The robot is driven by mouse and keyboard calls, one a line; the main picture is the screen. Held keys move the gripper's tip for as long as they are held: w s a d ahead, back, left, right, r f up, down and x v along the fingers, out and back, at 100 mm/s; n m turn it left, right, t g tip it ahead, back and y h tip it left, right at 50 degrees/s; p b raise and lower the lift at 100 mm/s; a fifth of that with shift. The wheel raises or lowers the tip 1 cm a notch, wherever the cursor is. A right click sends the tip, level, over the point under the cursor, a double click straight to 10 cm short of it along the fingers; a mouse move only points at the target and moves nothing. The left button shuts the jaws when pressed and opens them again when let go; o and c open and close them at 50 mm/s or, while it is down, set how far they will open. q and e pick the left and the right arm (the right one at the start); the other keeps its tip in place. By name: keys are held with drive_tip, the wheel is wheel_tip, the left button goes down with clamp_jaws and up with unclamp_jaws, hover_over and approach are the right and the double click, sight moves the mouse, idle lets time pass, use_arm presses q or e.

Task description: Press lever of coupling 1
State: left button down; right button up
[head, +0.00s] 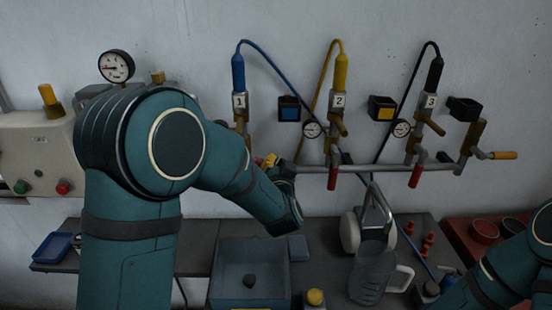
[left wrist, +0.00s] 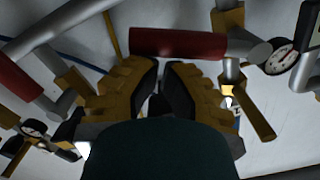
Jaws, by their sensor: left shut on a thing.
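Coupling 1 (head: 239,100), with its blue hose on top, stands upright on the wall at the left of the row. Its lower part and lever are hidden or hard to make out behind my left arm in the head view. My left gripper (head: 268,160) is just right of and below it. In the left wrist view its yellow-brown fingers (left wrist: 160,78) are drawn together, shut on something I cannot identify. A red handle (left wrist: 178,42) lies crosswise just beyond the fingertips. A brass lever (left wrist: 255,110) sticks out to the right of the fingers, clear of them. My right gripper is out of view.
Coupling 2 (head: 339,100) and coupling 3 (head: 430,101) stand farther right above a grey pipe (head: 385,168) with red handles hanging down. A gauge (head: 312,129) sits between couplings 1 and 2. A blue-grey bin (head: 222,290) and a clear jug (head: 370,275) are on the bench below.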

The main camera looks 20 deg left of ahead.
use_arm(q)
drive_tip(key=s+a+f+m, duration=0.1)
drive_tip(key=a+f+m, duration=0.5)
drive_tip(key=m, duration=0.6)
drive_tip(key=shift+s+f+y+p, duration=0.2)
drive_tip(key=shift+f+y+p, duration=0.1)
drive_tip(key=shift+f, duration=0.4)
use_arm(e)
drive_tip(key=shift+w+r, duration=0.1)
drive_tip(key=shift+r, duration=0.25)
use_arm(q)
drive_tip(key=shift+d, duration=0.1)
